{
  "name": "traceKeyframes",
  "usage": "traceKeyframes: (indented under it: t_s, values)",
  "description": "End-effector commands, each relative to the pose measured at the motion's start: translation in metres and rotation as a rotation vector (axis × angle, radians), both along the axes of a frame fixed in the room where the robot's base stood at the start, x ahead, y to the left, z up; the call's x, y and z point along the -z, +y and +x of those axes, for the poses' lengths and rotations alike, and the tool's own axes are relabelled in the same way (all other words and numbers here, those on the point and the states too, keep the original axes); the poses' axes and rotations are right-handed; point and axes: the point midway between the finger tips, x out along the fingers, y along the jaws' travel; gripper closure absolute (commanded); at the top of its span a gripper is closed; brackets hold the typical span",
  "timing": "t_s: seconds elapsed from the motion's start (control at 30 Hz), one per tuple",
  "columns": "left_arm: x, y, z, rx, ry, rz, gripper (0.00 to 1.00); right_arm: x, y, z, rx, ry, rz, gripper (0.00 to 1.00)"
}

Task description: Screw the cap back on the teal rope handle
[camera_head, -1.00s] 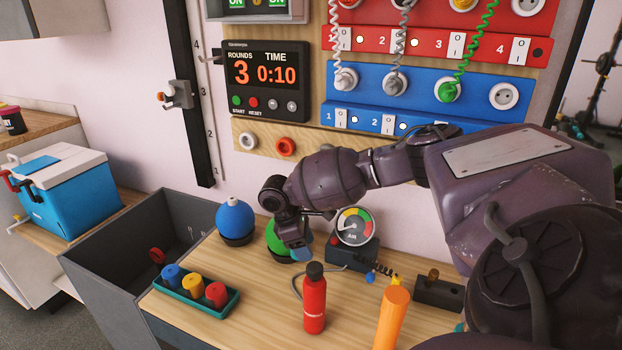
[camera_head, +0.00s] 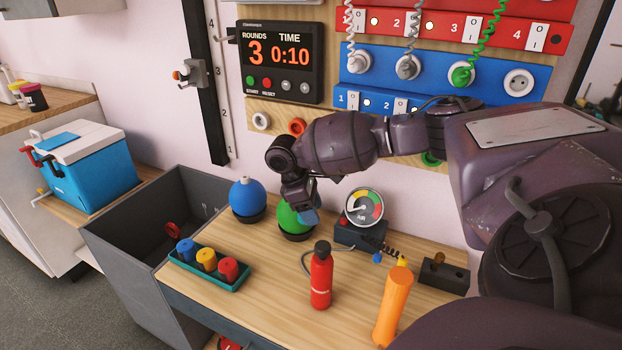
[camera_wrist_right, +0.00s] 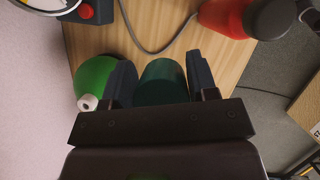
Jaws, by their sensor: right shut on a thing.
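My right gripper (camera_head: 306,212) is above the bench, in front of the green ball. In the right wrist view its two fingers (camera_wrist_right: 160,66) are shut on a dark teal cylinder, which looks like the teal cap (camera_wrist_right: 162,84). Its lower part is hidden by the gripper body. In the head view the gripper and arm hide most of the held piece. I cannot make out the teal rope handle in either current view. My left gripper is not in view.
A teal tray (camera_head: 206,279) holds blue, yellow and red pieces. A grey bin (camera_head: 120,262) stands left.

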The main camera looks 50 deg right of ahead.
Motion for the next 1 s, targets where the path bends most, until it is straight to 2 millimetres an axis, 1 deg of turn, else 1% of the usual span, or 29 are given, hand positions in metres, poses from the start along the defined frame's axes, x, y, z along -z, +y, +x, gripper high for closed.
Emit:
traceKeyframes:
  t_s: [0.17,0.2,0.27,0.3,0.4,0.5,0.6,0.7,0.8,0.9,1.0]
  values:
    - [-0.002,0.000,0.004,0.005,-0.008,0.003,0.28,0.001,0.054,-0.001,0.087,0.001,0.007,0.69]
    - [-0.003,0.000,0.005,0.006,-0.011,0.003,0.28,0.000,0.070,-0.003,0.118,0.000,0.006,0.69]
    - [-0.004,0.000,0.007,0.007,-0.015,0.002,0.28,-0.002,0.095,-0.007,0.169,0.002,0.008,0.69]
    - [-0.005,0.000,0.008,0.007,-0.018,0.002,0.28,-0.003,0.111,-0.010,0.203,0.001,0.007,0.69]
    - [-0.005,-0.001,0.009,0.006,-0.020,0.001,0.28,-0.009,0.149,-0.019,0.286,0.002,0.006,0.69]
    - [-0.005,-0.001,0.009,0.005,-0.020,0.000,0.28,-0.016,0.186,-0.032,0.369,0.002,0.006,0.69]
    - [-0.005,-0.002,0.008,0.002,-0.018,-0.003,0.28,-0.024,0.218,-0.045,0.444,0.001,0.007,0.69]
    - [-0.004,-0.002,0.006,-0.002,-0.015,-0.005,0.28,-0.032,0.244,-0.059,0.510,0.000,0.006,0.69]
    - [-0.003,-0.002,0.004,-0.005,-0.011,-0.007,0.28,-0.038,0.262,-0.071,0.557,0.002,0.005,0.69]
    - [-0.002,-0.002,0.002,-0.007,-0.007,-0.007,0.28,-0.042,0.272,-0.078,0.590,0.001,0.003,0.69]
    - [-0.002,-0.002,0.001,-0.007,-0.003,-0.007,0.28,-0.044,0.277,-0.081,0.608,0.000,0.002,0.69]
